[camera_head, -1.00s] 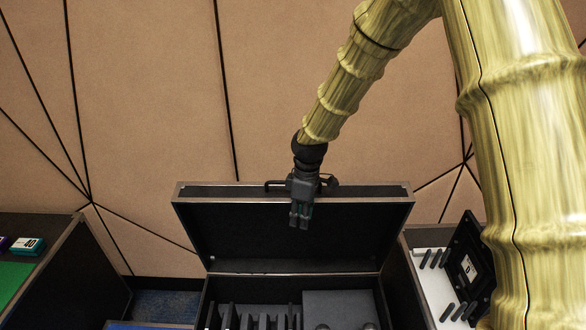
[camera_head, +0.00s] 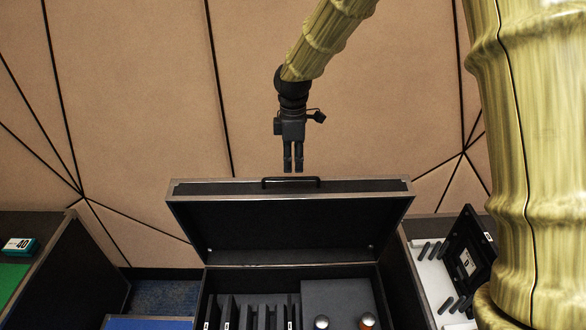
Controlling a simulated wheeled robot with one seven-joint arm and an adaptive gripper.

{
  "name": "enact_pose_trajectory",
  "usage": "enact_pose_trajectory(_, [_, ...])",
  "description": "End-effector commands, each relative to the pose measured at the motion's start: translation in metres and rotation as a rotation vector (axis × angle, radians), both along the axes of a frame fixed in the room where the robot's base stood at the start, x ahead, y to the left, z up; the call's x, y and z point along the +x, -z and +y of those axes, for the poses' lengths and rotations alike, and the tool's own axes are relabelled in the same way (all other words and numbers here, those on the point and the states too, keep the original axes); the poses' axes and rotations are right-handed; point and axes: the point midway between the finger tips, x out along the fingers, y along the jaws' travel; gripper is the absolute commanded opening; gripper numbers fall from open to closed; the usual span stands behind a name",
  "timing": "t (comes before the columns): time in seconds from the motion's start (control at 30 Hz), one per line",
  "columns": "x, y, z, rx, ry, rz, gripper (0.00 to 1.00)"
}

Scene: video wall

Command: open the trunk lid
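The trunk (camera_head: 290,265) is a black case with metal-coloured edges at the bottom centre. Its lid (camera_head: 290,228) stands raised at the back, its dark inside facing me, and the trunk's interior shows. A black handle (camera_head: 290,181) sits on the lid's upper edge.
Inside the trunk are upright dark panels (camera_head: 227,312) and a grey block (camera_head: 335,295) with two round knobs. A dark cabinet with a green top (camera_head: 12,278) stands left. A white-topped unit (camera_head: 430,272) with a black panel stands right. A tan wall (camera_head: 150,120) lies behind.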

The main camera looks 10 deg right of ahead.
Motion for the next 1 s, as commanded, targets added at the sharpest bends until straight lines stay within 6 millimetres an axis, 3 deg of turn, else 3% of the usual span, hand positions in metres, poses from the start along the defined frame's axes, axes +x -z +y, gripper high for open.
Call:
enact_pose_trajectory(0.2, [-0.001, 0.027, 0.0, 0.0, 0.0, 0.001, 0.32])
enact_pose_trajectory(0.4, [-0.001, 0.043, 0.0, 0.0, 0.001, 0.0, 0.32])
enact_pose_trajectory(0.77, [-0.001, 0.047, 0.0, 0.0, 0.001, -0.002, 0.32])
enact_pose_trajectory(0.8, [-0.001, 0.047, 0.0, 0.0, 0.001, -0.002, 0.3])
enact_pose_trajectory(0.97, [-0.001, 0.047, 0.0, 0.0, 0.001, -0.002, 0.01])
enact_pose_trajectory(1.0, [-0.001, 0.047, 0.0, 0.0, 0.001, -0.002, 0.0])
